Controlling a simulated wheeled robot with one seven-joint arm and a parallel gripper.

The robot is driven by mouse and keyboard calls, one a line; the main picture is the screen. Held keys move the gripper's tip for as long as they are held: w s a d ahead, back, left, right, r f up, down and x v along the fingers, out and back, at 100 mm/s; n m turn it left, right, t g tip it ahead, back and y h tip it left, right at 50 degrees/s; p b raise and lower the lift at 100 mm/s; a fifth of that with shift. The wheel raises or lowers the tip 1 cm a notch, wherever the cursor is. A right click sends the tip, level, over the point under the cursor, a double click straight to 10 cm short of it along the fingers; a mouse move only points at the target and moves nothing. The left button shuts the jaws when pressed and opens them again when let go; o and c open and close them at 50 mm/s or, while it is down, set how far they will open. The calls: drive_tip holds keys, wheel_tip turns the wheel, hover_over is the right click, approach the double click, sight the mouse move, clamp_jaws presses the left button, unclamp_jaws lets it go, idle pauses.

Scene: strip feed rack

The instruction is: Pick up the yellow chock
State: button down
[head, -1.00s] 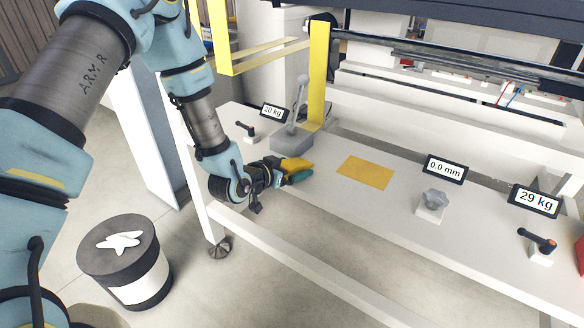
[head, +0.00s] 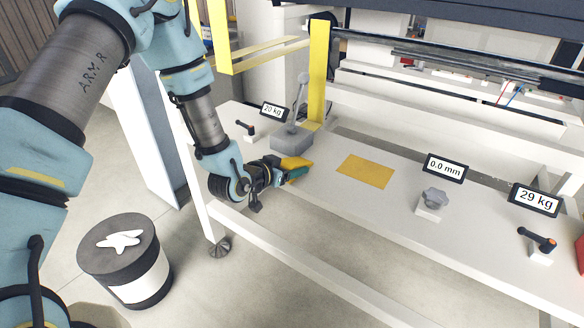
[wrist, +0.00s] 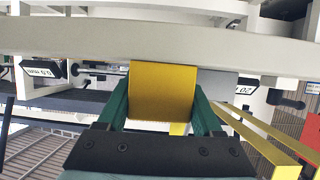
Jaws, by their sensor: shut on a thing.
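The yellow chock (head: 294,163) is at my gripper (head: 292,174), over the left part of the white bench top. In the wrist view the chock (wrist: 163,92) sits between the two green fingers of my gripper (wrist: 160,108), which are shut on it from both sides. In the head view the near finger and the gripper body hide part of the chock. I cannot tell whether its underside touches the bench.
A grey block with a lever (head: 292,138) stands just behind the chock. A yellow patch (head: 366,171) lies flat on the bench to the right. A grey knob (head: 433,200) and displays stand further right. A yellow post (head: 318,75) rises behind. A bin (head: 125,262) stands on the floor.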

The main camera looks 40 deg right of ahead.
drive_tip(key=shift+a+r+b, duration=0.4)
drive_tip(key=shift+a+r, duration=0.1)
drive_tip(key=shift+a, duration=0.05)
drive_tip(key=r+p+v, duration=0.1)
drive_tip(key=p+v, duration=0.6)
drive_tip(key=v, duration=0.7)
drive_tip(key=shift+r, duration=0.4)
